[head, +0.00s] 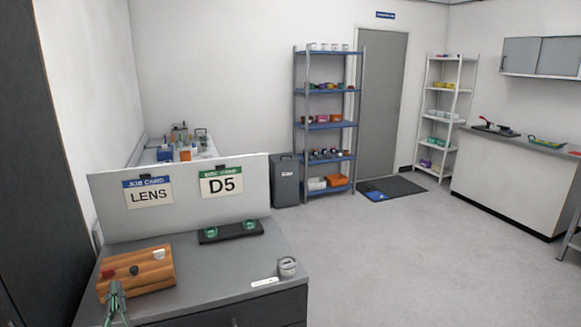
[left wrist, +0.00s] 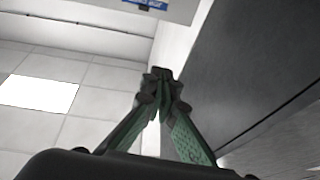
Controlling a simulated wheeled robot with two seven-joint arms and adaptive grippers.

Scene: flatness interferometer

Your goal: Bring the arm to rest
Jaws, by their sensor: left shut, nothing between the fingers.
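My left gripper (head: 115,292) shows at the lower left of the head view, in front of the near left part of a wooden block (head: 150,280). In the left wrist view its green fingers (left wrist: 161,85) meet at the tips, shut and empty, and point up toward the ceiling and wall. My right gripper is in neither view.
The grey bench (head: 215,287) bears the wooden block with dark and red pieces, a black holder (head: 232,236) with green-rimmed parts, and a small jar (head: 287,267). A board (head: 110,215) with LENS and D5 cards stands behind. Open floor (head: 390,260) lies to the right.

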